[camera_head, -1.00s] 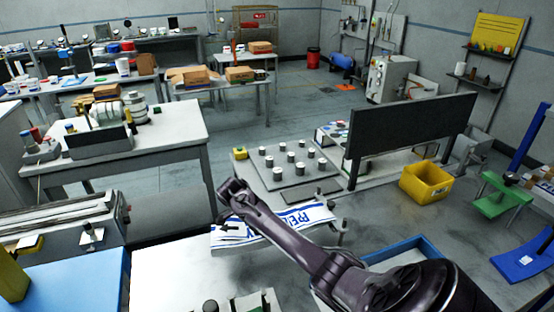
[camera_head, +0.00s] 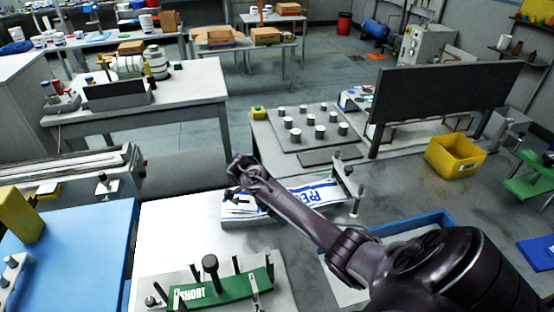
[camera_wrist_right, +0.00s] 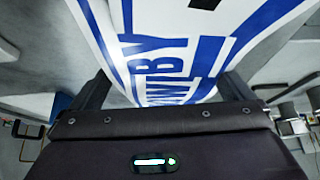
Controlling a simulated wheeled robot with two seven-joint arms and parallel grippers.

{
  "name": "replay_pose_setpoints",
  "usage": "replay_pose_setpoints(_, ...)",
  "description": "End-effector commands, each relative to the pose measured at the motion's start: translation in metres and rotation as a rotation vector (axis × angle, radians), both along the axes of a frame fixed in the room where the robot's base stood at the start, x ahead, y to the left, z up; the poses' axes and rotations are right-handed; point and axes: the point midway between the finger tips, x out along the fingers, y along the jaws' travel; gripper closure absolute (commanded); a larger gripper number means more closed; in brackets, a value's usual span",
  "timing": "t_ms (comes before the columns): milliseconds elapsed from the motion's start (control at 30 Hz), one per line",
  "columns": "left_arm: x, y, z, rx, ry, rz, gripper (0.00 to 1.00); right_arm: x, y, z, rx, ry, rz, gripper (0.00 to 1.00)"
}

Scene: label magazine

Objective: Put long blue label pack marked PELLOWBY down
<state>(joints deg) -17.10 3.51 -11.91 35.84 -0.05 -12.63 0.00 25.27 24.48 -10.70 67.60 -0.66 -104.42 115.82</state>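The long blue-and-white label pack (camera_head: 310,193) spans the lower middle of the head view, with part of its blue lettering showing and the rest behind my right arm. It shows close up in the right wrist view (camera_wrist_right: 180,45), bowed, with letters ending in "BY". My right gripper (camera_wrist_right: 166,92) has a finger on either side of the pack and appears closed on it. I cannot tell whether the pack touches anything beneath. My left gripper is in neither view.
A green magazine marked SHORT (camera_head: 225,290) with upright posts stands at the front on a white table (camera_head: 175,225). More posts (camera_head: 350,172) stand at the pack's right end. A blue-rimmed tray (camera_head: 425,221), a yellow bin (camera_head: 453,157) and a dark panel (camera_head: 440,95) are to the right.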

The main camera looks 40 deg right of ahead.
Motion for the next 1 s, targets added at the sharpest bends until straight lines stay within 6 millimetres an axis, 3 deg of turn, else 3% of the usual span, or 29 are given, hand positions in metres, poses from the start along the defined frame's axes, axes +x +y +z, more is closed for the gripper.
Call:
replay_pose_setpoints(233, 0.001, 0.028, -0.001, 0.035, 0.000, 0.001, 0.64, 0.001, 0.000, 0.002, -0.001, -0.002, 0.000, 0.00)
replay_pose_setpoints(367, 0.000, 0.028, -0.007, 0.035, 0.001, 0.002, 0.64, 0.005, 0.006, 0.012, -0.001, -0.004, 0.001, 0.00)
replay_pose_setpoints(567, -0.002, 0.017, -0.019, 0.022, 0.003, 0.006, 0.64, 0.015, 0.023, 0.046, -0.001, -0.008, 0.002, 0.00)
replay_pose_setpoints(700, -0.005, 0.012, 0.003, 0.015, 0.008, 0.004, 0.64, 0.020, 0.035, 0.078, 0.000, -0.002, 0.000, 0.00)
replay_pose_setpoints(1000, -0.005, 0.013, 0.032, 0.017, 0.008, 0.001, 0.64, 0.028, 0.050, 0.104, 0.000, -0.001, 0.000, 0.00)
